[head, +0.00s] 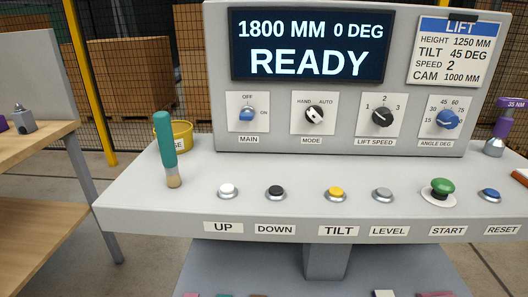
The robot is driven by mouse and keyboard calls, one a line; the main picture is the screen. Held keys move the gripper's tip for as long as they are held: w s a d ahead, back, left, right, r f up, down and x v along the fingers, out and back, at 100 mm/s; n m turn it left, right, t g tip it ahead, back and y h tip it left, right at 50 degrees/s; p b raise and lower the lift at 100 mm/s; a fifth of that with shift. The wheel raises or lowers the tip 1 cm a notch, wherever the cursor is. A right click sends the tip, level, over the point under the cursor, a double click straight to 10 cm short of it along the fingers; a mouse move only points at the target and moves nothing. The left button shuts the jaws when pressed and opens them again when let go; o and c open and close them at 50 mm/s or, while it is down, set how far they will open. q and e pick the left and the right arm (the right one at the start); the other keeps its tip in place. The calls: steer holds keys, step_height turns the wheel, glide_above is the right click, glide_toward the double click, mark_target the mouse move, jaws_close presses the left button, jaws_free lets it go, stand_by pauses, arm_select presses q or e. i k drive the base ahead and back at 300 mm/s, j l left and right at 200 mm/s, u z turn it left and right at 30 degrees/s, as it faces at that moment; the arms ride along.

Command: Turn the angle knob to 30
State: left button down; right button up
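The blue angle knob (448,119) sits on a white plate at the right end of the console's upright panel, above the label ANGLE DEG (436,144). Its scale reads 15, 30, 45, 60 and 75 around the upper side. The knob is small in the picture, and I cannot tell which mark it points to. The display (307,46) reads 1800 MM, 0 DEG, READY. A card (455,51) at the upper right lists height 1250 MM, tilt 45 DEG, speed 2, cam 1000 MM. Neither of my grippers is in view.
The MAIN (247,113), MODE (314,114) and LIFT SPEED (382,116) knobs are left of the angle knob. Several push buttons line the desk, including green START (439,188). A teal-handled tool (165,140) stands at left; a purple-topped object (502,118) is at right.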

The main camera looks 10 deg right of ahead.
mark_target(447, 119)
steer(key=z, duration=1.4)
